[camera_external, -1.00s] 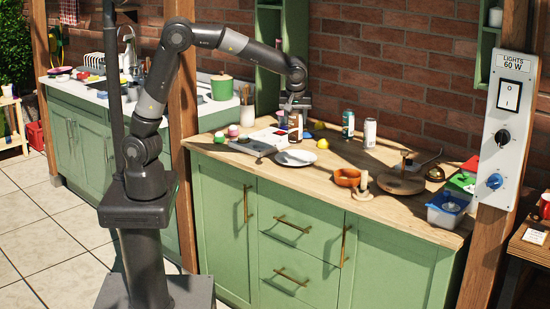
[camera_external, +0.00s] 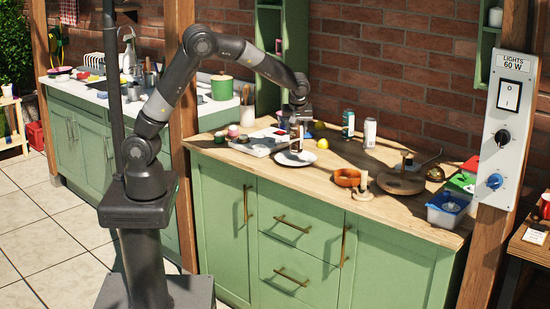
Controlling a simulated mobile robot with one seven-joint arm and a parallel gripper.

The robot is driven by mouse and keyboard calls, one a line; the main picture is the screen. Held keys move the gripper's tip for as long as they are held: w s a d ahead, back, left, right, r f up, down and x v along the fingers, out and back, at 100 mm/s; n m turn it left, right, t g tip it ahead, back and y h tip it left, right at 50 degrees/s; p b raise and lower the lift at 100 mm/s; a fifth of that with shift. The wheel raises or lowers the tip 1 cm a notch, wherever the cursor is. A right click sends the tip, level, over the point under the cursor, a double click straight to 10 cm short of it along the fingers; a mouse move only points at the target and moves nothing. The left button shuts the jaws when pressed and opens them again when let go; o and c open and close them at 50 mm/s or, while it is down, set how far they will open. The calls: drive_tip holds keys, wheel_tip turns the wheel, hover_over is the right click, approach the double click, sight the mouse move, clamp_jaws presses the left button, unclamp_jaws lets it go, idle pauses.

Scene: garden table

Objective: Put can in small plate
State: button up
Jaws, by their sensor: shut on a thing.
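My gripper (camera_external: 299,117) points down over the left part of the wooden counter. It is shut on a dark can (camera_external: 295,138), held upright below it. The small white plate (camera_external: 306,158) lies on the counter directly under the can. The can's lower end overlaps the plate in this view, and I cannot tell whether it touches the plate. The top of the can is partly hidden by my gripper.
Two more cans, a green-blue one (camera_external: 348,125) and a white one (camera_external: 370,133), stand at the back by the brick wall. A grey tray (camera_external: 256,149) lies left of the plate. An orange bowl (camera_external: 346,178) and a round wooden board (camera_external: 401,183) are to the right.

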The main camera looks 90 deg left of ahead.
sight(296, 136)
drive_tip(key=shift+f, duration=1.4)
drive_tip(key=shift+f, duration=0.1)
drive_tip(key=o, duration=1.1)
drive_tip(key=shift+o, duration=0.2)
drive_tip(key=v, duration=1.1)
drive_tip(key=shift+d+r, duration=0.15)
drive_tip(key=shift+r, duration=0.05)
drive_tip(key=s+d+r+m+t+h, duration=0.2)
drive_tip(key=s+d+r+m, duration=0.25)
drive_tip(key=s, duration=0.45)
drive_tip(key=s+d+r+m+t+h, duration=0.1)
drive_tip(key=s+d+r+m+h, duration=0.15)
drive_tip(key=s+d+m, duration=0.5)
drive_tip(key=s+d+m+t, duration=0.1)
drive_tip(key=s+d+m, duration=0.1)
drive_tip(key=s, duration=0.5)
drive_tip(key=s+d+f+m+t, duration=0.1)
drive_tip(key=s+d+m, duration=0.1)
drive_tip(key=s+m, duration=0.2)
drive_tip(key=s, duration=0.3)
drive_tip(key=shift+s+t, duration=0.3)
